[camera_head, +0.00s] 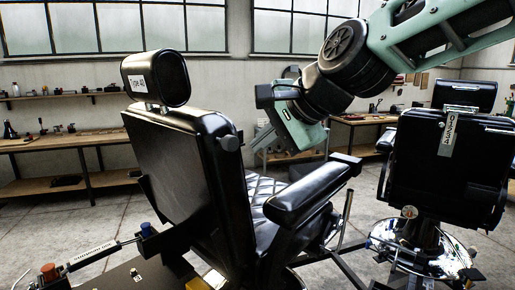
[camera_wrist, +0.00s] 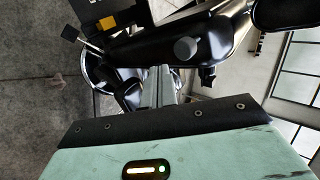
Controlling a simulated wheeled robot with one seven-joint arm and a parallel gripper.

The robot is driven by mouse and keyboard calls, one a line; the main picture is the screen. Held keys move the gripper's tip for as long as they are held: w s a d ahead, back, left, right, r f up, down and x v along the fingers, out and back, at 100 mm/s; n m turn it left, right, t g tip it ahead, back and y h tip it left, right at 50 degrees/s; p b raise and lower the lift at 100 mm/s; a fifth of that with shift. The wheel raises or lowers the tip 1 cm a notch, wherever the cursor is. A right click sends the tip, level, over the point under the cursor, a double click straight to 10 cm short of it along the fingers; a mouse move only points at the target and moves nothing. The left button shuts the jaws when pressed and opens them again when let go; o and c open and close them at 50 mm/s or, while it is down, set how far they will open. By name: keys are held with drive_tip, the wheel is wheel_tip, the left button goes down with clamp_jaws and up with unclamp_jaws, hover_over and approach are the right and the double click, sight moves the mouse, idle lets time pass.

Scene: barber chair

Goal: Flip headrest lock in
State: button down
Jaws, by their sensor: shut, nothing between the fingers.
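The black barber chair (camera_head: 180,165) stands with its back toward the head camera. Its headrest (camera_head: 155,78) carries a white label and sits on a short post above the backrest. A round grey knob (camera_head: 229,143), perhaps the headrest lock, sticks out from the upper right of the backrest. The knob also shows in the wrist view (camera_wrist: 186,48), just right of and beyond my fingertips. My gripper (camera_wrist: 159,71) is shut and empty, with its fingers toward the chair. In the head view my gripper is right of the knob, apart from it; its fingertips are hard to make out.
The chair's armrest (camera_head: 305,193) lies below my gripper. A second black chair (camera_head: 445,180) stands at the right. A long workbench (camera_head: 75,142) and shelf line the back wall. Blue (camera_head: 147,229) and orange (camera_head: 49,271) caps sit at the lower left. Floor is open left.

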drive_tip(key=b+v, duration=0.2)
drive_tip(key=v, duration=0.6)
drive_tip(key=shift+d, duration=0.1)
drive_tip(key=s+f+n+g+h+b, duration=0.15)
drive_tip(key=s+f+n, duration=0.25)
drive_tip(key=f, duration=0.6)
drive_tip(key=s+f+n+g+h+b, duration=0.1)
drive_tip(key=s+f+n+g+b, duration=0.25)
drive_tip(key=f, duration=0.75)
drive_tip(key=s+d+f+n+g+h+b, duration=0.1)
drive_tip(key=s+d+f+n+h, duration=0.1)
drive_tip(key=s+f, duration=0.4)
drive_tip(key=s+d+f+n+g+h+b, duration=0.1)
drive_tip(key=s+d+f+n+h, duration=0.1)
drive_tip(key=s+d+f+n, duration=0.3)
wheel_tip(320, 180, down, 4)
drive_tip(key=shift+s+d+r+n, duration=0.1)
drive_tip(key=shift+s+d+n, duration=0.15)
drive_tip(key=shift+s+n, duration=0.9)
